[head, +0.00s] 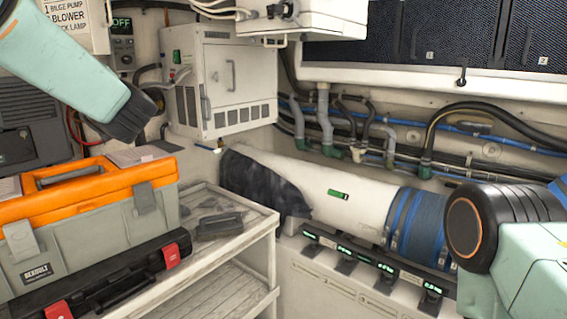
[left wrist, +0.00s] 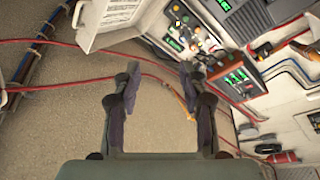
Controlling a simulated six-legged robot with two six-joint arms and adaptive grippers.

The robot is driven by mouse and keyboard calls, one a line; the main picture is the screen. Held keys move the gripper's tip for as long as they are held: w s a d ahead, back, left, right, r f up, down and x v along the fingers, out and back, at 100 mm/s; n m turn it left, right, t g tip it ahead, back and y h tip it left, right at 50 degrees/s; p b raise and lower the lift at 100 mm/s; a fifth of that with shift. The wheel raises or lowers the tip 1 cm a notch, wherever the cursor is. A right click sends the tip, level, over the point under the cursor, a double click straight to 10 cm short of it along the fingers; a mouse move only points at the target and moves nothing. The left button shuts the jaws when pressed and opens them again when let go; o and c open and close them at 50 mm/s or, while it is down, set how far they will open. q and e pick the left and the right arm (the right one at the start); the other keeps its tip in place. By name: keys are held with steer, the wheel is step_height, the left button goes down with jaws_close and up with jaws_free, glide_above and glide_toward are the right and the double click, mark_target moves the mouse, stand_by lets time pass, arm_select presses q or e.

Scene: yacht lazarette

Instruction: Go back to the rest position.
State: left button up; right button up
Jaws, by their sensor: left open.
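My left gripper (left wrist: 158,82) shows in the left wrist view with its two dark fingers spread apart and nothing between them. Behind the gap lie a bare beige surface and a thin red cable or hose (left wrist: 85,44). In the head view only links of my left arm show at the upper left, and its gripper is out of frame. Links of my right arm show at the lower right edge, and the right gripper is not in view.
An orange-and-grey toolbox (head: 95,215) and a black case (head: 112,280) sit on a shelf unit (head: 228,245) at left. A white cabinet (head: 250,85), a wide white duct (head: 300,185) and pipes line the wall. An open white panel door (left wrist: 105,20) and coloured controls show in the left wrist view.

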arm_select(q)
steer(key=w+d+f+m+t+h+b, duration=0.1)
steer(key=d+f+m+h, duration=0.2)
steer(key=f, duration=0.6)
steer(key=d+f+m+t+h+b, duration=0.1)
steer(key=d+f+m+h, duration=0.2)
steer(key=f, duration=0.5)
steer(key=w+d+f+m+t+h+b, duration=0.1)
steer(key=f+m+h, duration=0.3)
steer(key=f, duration=0.5)
steer(key=s+d+f+m+g+h+b, duration=0.2)
steer(key=s+f, duration=0.1)
steer(key=f, duration=0.7)
steer(key=s+d+f+m+g+h+b, duration=0.1)
steer(key=s+d+f+m+g+b, duration=0.2)
steer(key=f, duration=0.7)
steer(key=s+d+f+m+g+h+b, duration=0.3)
steer(key=s+f+g, duration=0.2)
steer(key=s+f, duration=1.45)
steer(key=s+d+f+g+b, duration=0.1)
steer(key=s+f+g+b, duration=0.1)
steer(key=s+f, duration=0.5)
steer(key=s+f+g+h+b, duration=0.1)
steer(key=s+f+g+b, duration=0.2)
steer(key=s+f, duration=0.5)
steer(key=s+b, duration=0.1)
steer(key=s, duration=0.4)
steer(key=shift+s+d+m, duration=0.15)
steer(key=shift+d+m, duration=0.15)
steer(key=shift+d, duration=0.1)
